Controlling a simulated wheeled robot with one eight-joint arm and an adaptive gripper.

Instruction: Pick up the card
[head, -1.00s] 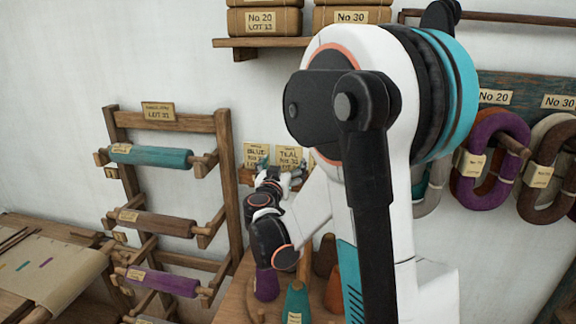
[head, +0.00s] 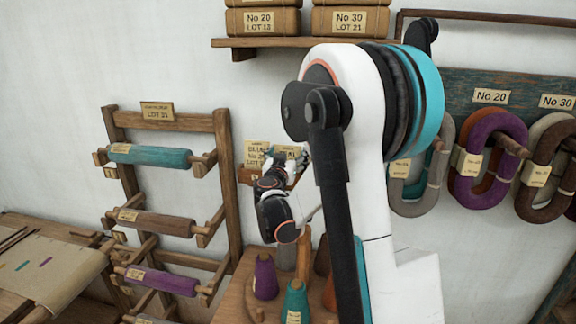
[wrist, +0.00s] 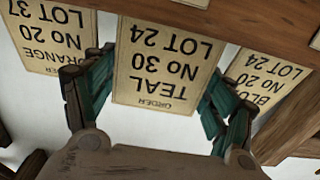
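The teal order card (wrist: 163,65) stands in the middle of the wrist view, its print upside down: TEAL, No 30, LOT 24. My gripper (wrist: 160,85) is open around it, one dark green finger beside each side edge. I cannot tell whether the fingers touch the edges. The card's far end meets a wooden ledge (wrist: 265,35). In the head view my gripper (head: 285,163) is at the small wall rack and hides the lower part of the teal card (head: 287,151).
An orange card (wrist: 48,35) and a blue card (wrist: 265,78) flank the teal card closely in the wrist view. Below my arm in the head view, yarn cones (head: 265,278) stand on a wooden table. A bobbin rack (head: 225,190) rises at left; yarn skeins (head: 485,160) hang at right.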

